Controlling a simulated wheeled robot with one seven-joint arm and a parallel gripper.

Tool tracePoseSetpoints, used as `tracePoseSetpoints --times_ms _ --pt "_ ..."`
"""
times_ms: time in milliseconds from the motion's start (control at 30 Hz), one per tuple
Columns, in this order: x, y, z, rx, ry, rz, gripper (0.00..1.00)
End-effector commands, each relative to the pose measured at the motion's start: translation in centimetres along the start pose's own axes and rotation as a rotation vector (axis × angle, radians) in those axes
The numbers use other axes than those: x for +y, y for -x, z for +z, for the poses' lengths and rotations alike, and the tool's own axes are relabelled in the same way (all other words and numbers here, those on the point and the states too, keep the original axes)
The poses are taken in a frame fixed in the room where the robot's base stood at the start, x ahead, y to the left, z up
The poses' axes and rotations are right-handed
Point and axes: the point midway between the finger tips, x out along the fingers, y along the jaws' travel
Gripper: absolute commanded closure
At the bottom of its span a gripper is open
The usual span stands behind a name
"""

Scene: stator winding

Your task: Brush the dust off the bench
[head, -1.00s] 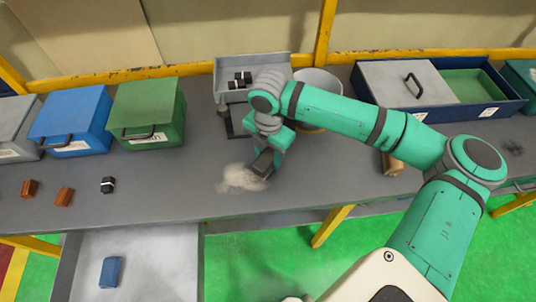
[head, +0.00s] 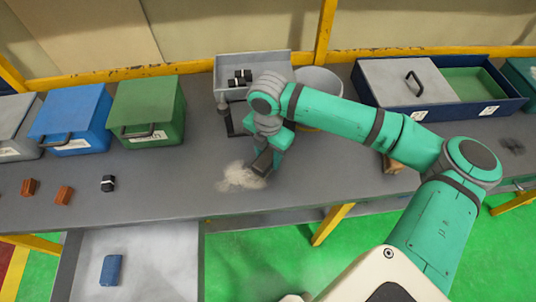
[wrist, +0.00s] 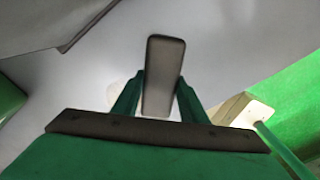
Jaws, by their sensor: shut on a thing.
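The bench (head: 330,165) is a long grey worktop. A pale patch of dust (head: 238,178) lies on it, left of centre and towards the front edge. My gripper (head: 270,150) is low over the bench at the right edge of the dust. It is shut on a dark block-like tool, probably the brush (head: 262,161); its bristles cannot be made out. In the wrist view the brush (wrist: 163,75) stands between the two green fingers of my gripper (wrist: 158,100). I cannot tell whether it touches the bench.
A green bin (head: 146,108), a blue bin (head: 70,118) and a grey bin stand at left. Small brown blocks (head: 64,195) and a black part (head: 107,184) lie before them. A grey tray (head: 253,66) and white bucket (head: 318,78) stand behind my gripper. A dark smudge (head: 512,147) marks the right.

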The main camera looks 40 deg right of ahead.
Motion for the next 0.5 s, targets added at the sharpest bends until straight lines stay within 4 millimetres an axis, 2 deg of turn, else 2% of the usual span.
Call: tracePoseSetpoints --times_ms 500 --pt "0.02 -0.88 -0.03 0.001 0.000 0.000 0.79"
